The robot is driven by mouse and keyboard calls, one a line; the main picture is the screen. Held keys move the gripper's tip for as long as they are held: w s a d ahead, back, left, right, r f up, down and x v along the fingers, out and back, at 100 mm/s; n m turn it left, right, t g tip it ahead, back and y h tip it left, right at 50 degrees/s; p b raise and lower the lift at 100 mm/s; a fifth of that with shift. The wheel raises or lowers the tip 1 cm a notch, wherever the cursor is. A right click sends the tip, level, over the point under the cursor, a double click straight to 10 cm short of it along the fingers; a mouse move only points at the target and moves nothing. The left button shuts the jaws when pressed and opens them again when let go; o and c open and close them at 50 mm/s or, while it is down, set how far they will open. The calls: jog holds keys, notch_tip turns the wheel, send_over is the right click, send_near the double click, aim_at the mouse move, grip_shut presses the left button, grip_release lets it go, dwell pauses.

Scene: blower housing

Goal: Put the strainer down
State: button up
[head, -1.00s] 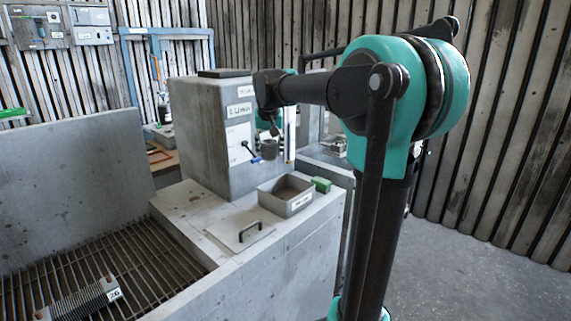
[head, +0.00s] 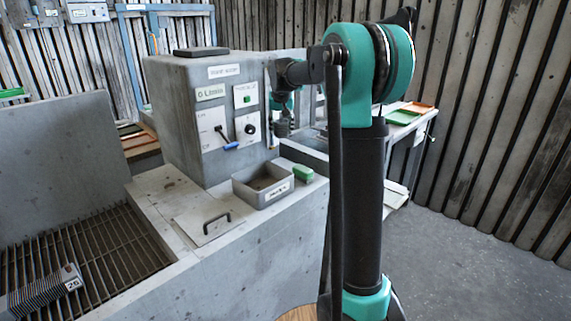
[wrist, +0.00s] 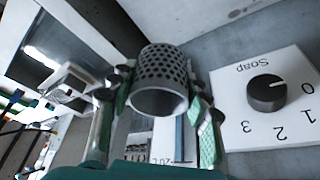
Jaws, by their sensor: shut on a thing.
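The strainer (wrist: 160,82) is a grey perforated cup with a plain rim, seen in the wrist view. My gripper (wrist: 162,84) is shut on it, one green-padded finger on each side. The strainer is tilted, with its open rim toward the wrist camera. It is held close to a grey wall with a white Soap dial panel (wrist: 268,98) on the right. In the head view my gripper end (head: 282,128) is small and dark, in front of the right side of the grey blower housing (head: 165,120); the strainer is hard to make out there.
A grey open bin (head: 240,194) and a green block (head: 303,173) sit on the ledge below. A hatch with a black handle (head: 217,220) lies left of them, then a slatted grate (head: 95,250). A blue-tipped lever (head: 230,146) juts from the housing. A side table holds green and orange trays (head: 402,117).

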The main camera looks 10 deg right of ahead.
notch_tip(320, 180, down, 14)
jog(key=shift+f, duration=0.15)
dwell(0.3)
jog(key=shift+f, duration=0.1)
jog(key=o, duration=1.2)
jog(key=shift+o, duration=0.2)
jog(key=v, duration=1.2)
